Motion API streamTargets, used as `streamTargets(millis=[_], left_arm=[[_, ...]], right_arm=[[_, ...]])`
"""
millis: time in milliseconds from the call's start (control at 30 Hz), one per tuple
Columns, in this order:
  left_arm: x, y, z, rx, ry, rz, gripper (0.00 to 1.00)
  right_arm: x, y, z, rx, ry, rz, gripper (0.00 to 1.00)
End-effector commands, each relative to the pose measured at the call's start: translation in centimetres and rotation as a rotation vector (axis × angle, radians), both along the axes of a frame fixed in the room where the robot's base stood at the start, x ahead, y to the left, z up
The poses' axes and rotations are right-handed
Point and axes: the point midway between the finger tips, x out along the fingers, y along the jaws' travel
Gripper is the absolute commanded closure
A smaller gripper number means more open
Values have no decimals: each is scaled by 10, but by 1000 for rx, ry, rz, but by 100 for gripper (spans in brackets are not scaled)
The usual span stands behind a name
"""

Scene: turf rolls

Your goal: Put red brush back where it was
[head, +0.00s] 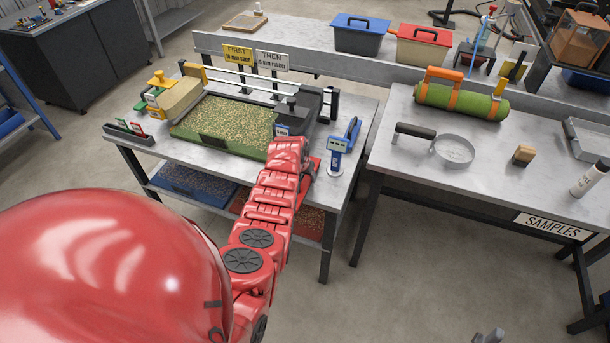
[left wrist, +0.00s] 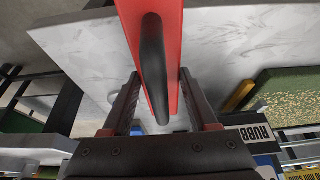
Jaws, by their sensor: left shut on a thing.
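The red brush, a red block with a black bar handle, fills the upper middle of the left wrist view (left wrist: 173,45). My left gripper (left wrist: 160,75) is shut on it, with one dark finger on each side. In the head view my red left arm reaches to the front right corner of the turf table, and a small red part of the brush (head: 314,164) shows beside my wrist. The gripper's fingers are mostly hidden there. Whether the brush touches the tabletop cannot be told. My right gripper is not in view.
A tray of green granules (head: 225,122) lies on the table, with a dark hopper-like block at its right end. A blue device (head: 337,150) stands close right of my gripper. The samples table (head: 480,170) holds a turf roll (head: 460,98), a sieve (head: 453,150) and a bottle.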

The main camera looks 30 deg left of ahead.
Motion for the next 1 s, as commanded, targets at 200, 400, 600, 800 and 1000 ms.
streamTargets(millis=[200,400,600,800,1000], left_arm=[[0,0,-2,0,-1,0,100],[0,0,-3,-1,0,0,17],[0,0,-3,-1,0,0,11],[0,0,2,-1,0,0,11],[-3,-1,8,-2,-1,0,11]], right_arm=[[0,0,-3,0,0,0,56],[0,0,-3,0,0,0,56],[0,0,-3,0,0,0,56],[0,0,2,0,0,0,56],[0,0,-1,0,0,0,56]])
